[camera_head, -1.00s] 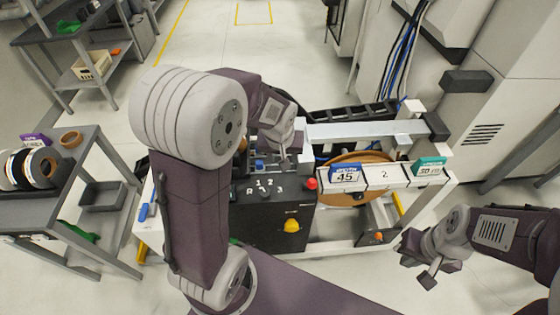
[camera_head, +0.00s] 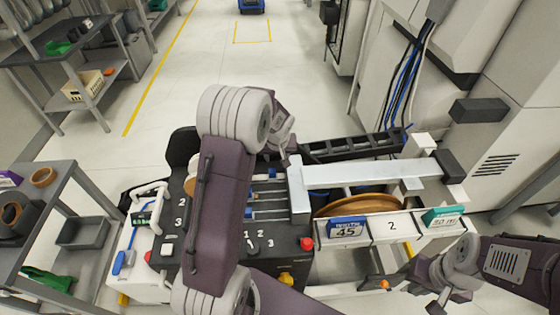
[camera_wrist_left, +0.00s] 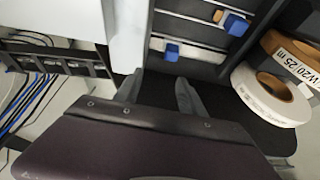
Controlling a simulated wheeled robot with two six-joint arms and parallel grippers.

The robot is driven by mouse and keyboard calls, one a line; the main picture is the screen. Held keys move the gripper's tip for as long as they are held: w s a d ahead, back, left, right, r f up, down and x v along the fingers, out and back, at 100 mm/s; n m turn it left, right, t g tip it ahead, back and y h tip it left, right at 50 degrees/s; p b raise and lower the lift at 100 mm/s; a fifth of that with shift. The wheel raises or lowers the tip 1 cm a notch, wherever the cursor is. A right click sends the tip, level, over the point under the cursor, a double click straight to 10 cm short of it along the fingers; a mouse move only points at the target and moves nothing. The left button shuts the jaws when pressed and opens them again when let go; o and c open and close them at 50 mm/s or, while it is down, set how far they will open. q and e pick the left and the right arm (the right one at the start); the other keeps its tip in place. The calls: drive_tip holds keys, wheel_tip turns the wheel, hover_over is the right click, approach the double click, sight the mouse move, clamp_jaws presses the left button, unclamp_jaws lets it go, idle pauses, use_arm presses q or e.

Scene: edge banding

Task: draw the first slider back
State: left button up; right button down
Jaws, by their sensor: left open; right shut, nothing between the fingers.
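The sliders sit on parallel metal rails in the machine's dark top. One blue slider knob (camera_head: 271,173) shows in the head view beyond my left arm, and another (camera_head: 249,212) lies nearer. The left wrist view shows two knobs, one near the fingers (camera_wrist_left: 172,52) and one at the upper right (camera_wrist_left: 236,25). Which is the first slider I cannot tell. My left gripper (camera_wrist_left: 158,92) is open and empty, with its fingers apart from the knobs. In the head view it is at the machine's far side (camera_head: 286,140). My right gripper (camera_head: 436,302) is shut and empty, right of the machine.
A black panel carries numbers and a red button (camera_head: 306,243). Right of the rails are a pale beam (camera_head: 370,174) and a brown disc (camera_head: 355,205). A grey side table (camera_head: 60,190) stands left.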

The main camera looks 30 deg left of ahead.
sight(272, 170)
use_arm(q)
drive_tip(key=f, duration=0.2)
drive_tip(key=a+f, duration=0.1)
drive_tip(key=f, duration=0.4)
drive_tip(key=shift+s+a, duration=0.2)
drive_tip(key=shift+a, duration=0.2)
drive_tip(key=shift+w+a+f, duration=0.1)
drive_tip(key=shift+f, duration=0.45)
use_arm(e)
drive_tip(key=s, duration=0.2)
drive_tip(key=shift+s+d+r, duration=0.25)
drive_tip(key=shift+s+d, duration=0.05)
use_arm(q)
drive_tip(key=shift+w+f, duration=0.1)
use_arm(e)
drive_tip(key=shift+w, duration=0.1)
use_arm(q)
clamp_jaws()
